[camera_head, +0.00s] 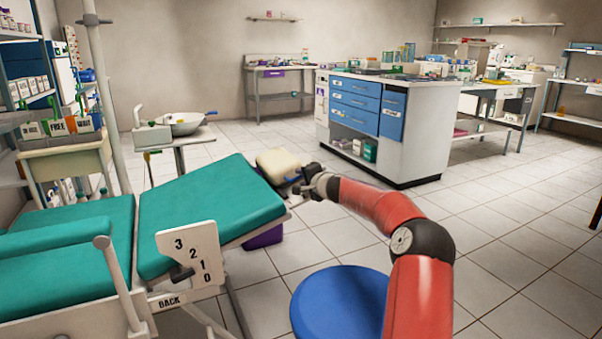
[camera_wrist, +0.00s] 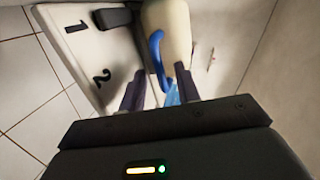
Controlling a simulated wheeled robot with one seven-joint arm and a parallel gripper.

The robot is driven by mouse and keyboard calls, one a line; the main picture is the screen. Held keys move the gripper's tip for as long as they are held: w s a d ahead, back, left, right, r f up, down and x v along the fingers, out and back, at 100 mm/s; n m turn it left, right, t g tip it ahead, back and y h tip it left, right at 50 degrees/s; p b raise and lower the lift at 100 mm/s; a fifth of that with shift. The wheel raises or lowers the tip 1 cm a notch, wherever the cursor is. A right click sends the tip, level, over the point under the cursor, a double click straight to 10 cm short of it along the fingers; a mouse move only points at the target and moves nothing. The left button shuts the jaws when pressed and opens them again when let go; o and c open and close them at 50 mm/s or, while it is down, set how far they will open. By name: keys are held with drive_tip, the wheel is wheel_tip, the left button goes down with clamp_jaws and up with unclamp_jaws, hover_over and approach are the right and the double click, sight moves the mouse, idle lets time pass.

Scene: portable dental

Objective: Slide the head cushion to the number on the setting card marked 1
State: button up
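The beige head cushion (camera_head: 278,165) is at the far end of the green dental chair (camera_head: 215,200). In the wrist view the cushion (camera_wrist: 168,22) stands beside a white number plate (camera_wrist: 70,55) showing 1 and 2. A dark pointer-like block (camera_wrist: 113,18) is near the 1. A blue curved handle (camera_wrist: 157,50) is on the cushion's near side. My gripper (camera_wrist: 160,90) is open, its fingers on either side of a blue piece below the handle. Contact cannot be told. In the head view my gripper (camera_head: 298,186) is beside the cushion. I cannot identify the setting card.
A blue round stool (camera_head: 338,302) stands near my arm. A plate marked BACK with numbers (camera_head: 190,258) is on the chair's near side. A cabinet with blue drawers (camera_head: 380,120) stands behind. A basin stand (camera_head: 178,130) is left of the cushion. Floor at right is clear.

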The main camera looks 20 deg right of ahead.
drive_tip(key=shift+w+f, duration=0.2)
drive_tip(key=shift+w, duration=0.5)
drive_tip(key=shift+a, duration=0.1)
clamp_jaws()
